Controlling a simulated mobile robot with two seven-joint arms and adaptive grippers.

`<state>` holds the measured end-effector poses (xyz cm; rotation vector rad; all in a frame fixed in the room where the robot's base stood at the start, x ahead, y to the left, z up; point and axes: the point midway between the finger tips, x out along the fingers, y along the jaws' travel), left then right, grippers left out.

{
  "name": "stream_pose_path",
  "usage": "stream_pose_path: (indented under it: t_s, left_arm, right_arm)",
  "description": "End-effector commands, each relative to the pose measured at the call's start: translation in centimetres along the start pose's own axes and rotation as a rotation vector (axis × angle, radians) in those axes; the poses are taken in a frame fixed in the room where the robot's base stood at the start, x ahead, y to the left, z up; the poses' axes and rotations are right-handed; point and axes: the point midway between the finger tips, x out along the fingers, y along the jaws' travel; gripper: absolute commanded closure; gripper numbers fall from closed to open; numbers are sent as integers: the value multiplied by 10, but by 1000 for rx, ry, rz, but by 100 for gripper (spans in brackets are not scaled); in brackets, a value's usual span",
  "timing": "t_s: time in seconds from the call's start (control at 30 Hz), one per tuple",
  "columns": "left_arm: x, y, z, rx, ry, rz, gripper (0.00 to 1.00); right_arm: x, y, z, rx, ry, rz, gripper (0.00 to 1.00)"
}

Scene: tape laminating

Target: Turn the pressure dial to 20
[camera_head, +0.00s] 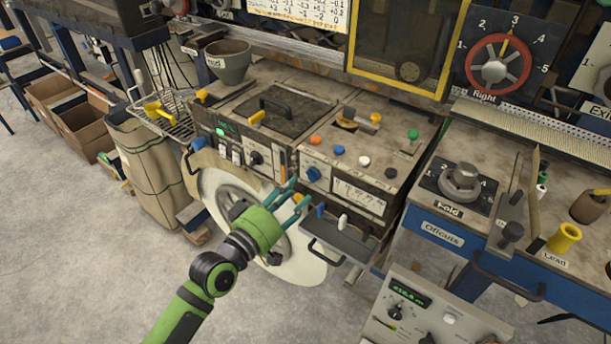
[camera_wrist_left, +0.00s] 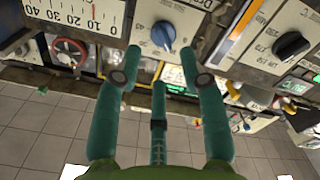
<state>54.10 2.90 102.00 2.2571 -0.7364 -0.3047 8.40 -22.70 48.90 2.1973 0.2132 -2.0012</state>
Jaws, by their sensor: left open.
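A blue dial (camera_head: 313,174) sits on the front panel of the grey machine; its label is too small to read, so I cannot confirm that it is the pressure dial. It also shows in the left wrist view (camera_wrist_left: 163,35), with tick marks around it. My left gripper (camera_head: 292,190) has teal fingers, open and empty, just in front of and below-left of the blue dial. In the left wrist view the blue dial appears beyond the spread fingertips (camera_wrist_left: 160,62), apart from them. A scale panel (camera_wrist_left: 70,12) numbered 0 to 40 is beside the dial. My right gripper is out of view.
A black knob (camera_head: 256,158) is on the panel left of the blue dial and also shows in the wrist view (camera_wrist_left: 291,46). Blue and white levers (camera_head: 342,221) stick up from a lower ledge close to the gripper's right. A large pale disc (camera_head: 222,180) is behind my arm.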

Motion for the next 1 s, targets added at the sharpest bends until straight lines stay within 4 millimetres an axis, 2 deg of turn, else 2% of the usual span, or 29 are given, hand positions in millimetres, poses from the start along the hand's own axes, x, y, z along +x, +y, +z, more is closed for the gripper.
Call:
stream_pose_path:
  t_s: [0.1, 0.3, 0.47, 0.7, 0.77, 0.8, 1.0]
  left_arm:
    - [20, 2, -2, 0, 3, 1, 59]
    - [44, 1, -2, 2, 2, 0, 59]
    - [52, 0, -1, 2, 2, -1, 59]
    - [52, 0, 0, 2, 2, -1, 59]
    - [52, 0, 0, 2, 2, -1, 83]
    - [52, 0, 0, 2, 2, -1, 99]
    - [52, 0, 0, 3, 2, -1, 100]
  right_arm:
    - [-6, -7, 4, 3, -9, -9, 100]
    - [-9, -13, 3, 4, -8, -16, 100]
    - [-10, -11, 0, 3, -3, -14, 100]
    - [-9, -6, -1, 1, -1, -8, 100]
    - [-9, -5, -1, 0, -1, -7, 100]
    - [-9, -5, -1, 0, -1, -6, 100]
    - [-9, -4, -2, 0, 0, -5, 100]
